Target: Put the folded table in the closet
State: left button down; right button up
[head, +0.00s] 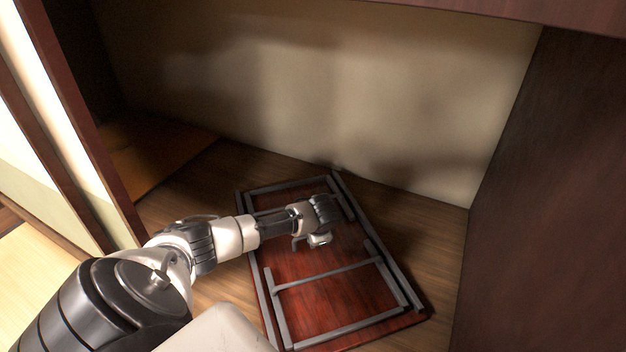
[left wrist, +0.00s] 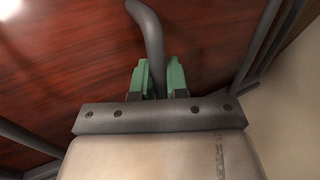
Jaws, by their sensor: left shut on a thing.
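The folded table (head: 310,260) lies inside the closet with its reddish-brown underside up and its grey metal legs folded flat. It sits at an angle on the closet's wooden floor (head: 190,195). My left gripper (head: 318,238) is over the middle of the table. My right gripper is in neither view.
The closet's back wall (head: 330,95) is beige and close to the table's far end. A dark side panel (head: 550,190) stands at the right. A dark post (head: 85,130) borders the opening at the left. Some floor is free left of the table.

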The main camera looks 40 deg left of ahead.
pick_arm(q)
jog(key=shift+w+a+r, duration=0.1)
jog(key=shift+w+r, duration=0.05)
jog(key=shift+r, duration=0.1)
jog(key=c, duration=1.5)
grip_release()
jog(key=shift+f, duration=0.25)
jog(key=o, duration=0.4)
jog(key=shift+r, duration=0.1)
jog(key=shift+p+v, duration=4.8)
jog(key=shift+v, duration=1.25)
